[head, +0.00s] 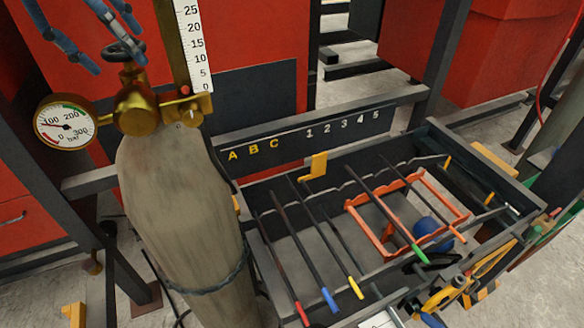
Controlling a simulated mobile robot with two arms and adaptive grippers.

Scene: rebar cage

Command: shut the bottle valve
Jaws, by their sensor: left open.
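A tall grey-beige gas bottle (180,200) stands upright at the left, with a brass valve body (137,110) on top. A dark round handwheel (123,51) sits on the stem above the brass body. A round white pressure gauge (65,122) is attached at the left of the valve. My left gripper (116,47) comes in from the top left. Its blue-grey fingers are spread apart, one to the left of the handwheel and one to its upper right. It looks empty, and I cannot tell whether a finger touches the wheel. My right gripper is not in view.
A brass tube with a white numbered scale (194,45) rises right of the handwheel. A dark metal rack (275,145) marked A B C and 1 to 5 stands right of the bottle, holding several colour-tipped rods and an orange frame (385,250). Red cabinets stand behind.

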